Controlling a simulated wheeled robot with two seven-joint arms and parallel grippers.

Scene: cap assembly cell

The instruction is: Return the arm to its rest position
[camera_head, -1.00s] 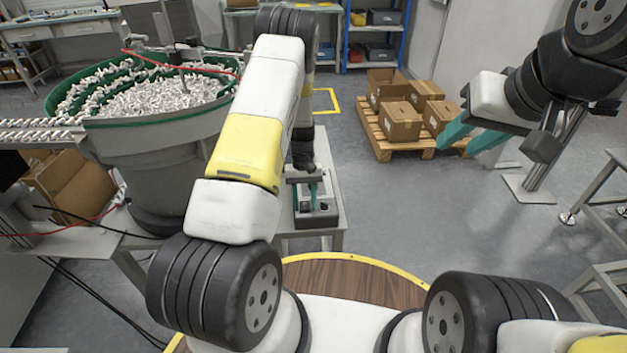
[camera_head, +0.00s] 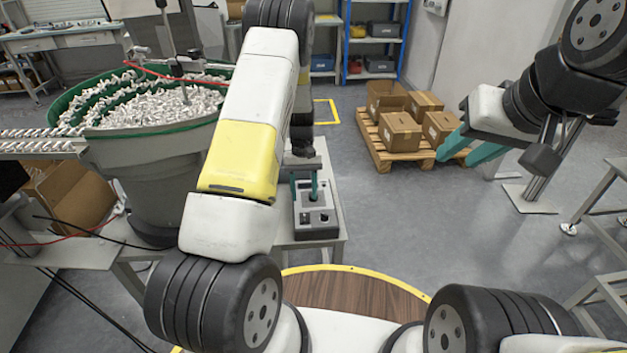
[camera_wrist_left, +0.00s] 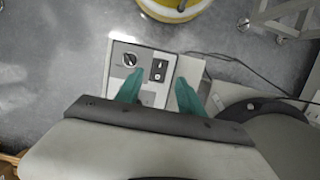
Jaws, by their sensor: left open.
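My left gripper (camera_head: 304,194) hangs above a small grey fixture block (camera_head: 317,222), pointing down. Its two teal fingers are apart with nothing between them. In the left wrist view the open left gripper (camera_wrist_left: 160,78) shows the fixture block (camera_wrist_left: 116,75) beyond its fingertips, with a round dark knob and a black switch plate on top. My left arm reaches forward from the lower left and bends down at the far end. My right gripper (camera_head: 470,147) is raised at the right, its teal fingers spread and empty.
The block stands on a narrow table (camera_head: 330,185). Left of my left arm is a green-rimmed bowl feeder (camera_head: 150,170) full of small white parts. Cardboard boxes (camera_head: 399,132) sit on a pallet (camera_head: 375,150) behind. The floor between table and right-hand stands is clear.

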